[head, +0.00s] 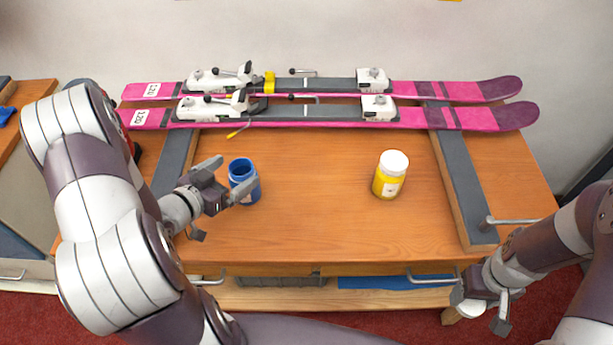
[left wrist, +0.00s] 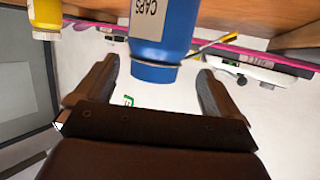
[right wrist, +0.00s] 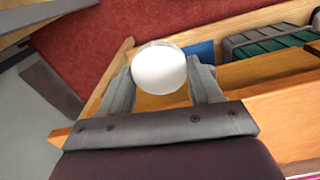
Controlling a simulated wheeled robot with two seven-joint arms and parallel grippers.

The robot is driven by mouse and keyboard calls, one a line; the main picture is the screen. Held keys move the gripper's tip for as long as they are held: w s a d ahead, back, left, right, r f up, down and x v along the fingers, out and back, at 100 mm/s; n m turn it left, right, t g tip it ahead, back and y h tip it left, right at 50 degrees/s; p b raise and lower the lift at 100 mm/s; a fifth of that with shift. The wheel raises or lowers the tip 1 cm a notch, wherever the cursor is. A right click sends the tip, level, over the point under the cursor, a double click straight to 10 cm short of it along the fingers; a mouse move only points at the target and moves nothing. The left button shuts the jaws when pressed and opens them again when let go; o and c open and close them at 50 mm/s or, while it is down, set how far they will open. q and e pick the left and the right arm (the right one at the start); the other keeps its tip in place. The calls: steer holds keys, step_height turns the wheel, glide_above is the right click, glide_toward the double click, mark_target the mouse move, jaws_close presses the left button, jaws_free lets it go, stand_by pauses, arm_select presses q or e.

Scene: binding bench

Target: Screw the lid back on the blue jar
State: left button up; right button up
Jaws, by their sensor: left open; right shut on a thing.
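The blue jar (head: 244,184) stands upright on the left part of the bench, its mouth open with no lid on it. It also shows in the left wrist view (left wrist: 164,35), upside down, with a label reading CAPS. My left gripper (head: 226,178) is open beside the jar, its fingers spread towards the jar's two sides without closing on it. My right gripper (right wrist: 160,78) is shut on a round white lid (right wrist: 158,72). In the head view my right gripper (head: 480,312) is low at the right, in front of the bench's front edge, away from the jar.
A yellow jar (head: 387,184) with a white lid stands right of centre. Two pink skis (head: 450,117) with bindings lie across grey supports (head: 468,190) at the back. Drawer handles (head: 432,276) stick out at the front. The middle of the bench (head: 315,200) is clear.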

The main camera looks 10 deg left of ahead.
mark_target(248, 165)
arm_select(q)
steer(key=x, duration=0.5)
steer(key=shift+s+d+f, duration=0.15)
steer(key=shift+d+f, duration=0.05)
steer(key=shift+d, duration=0.05)
steer(key=c, duration=1.2)
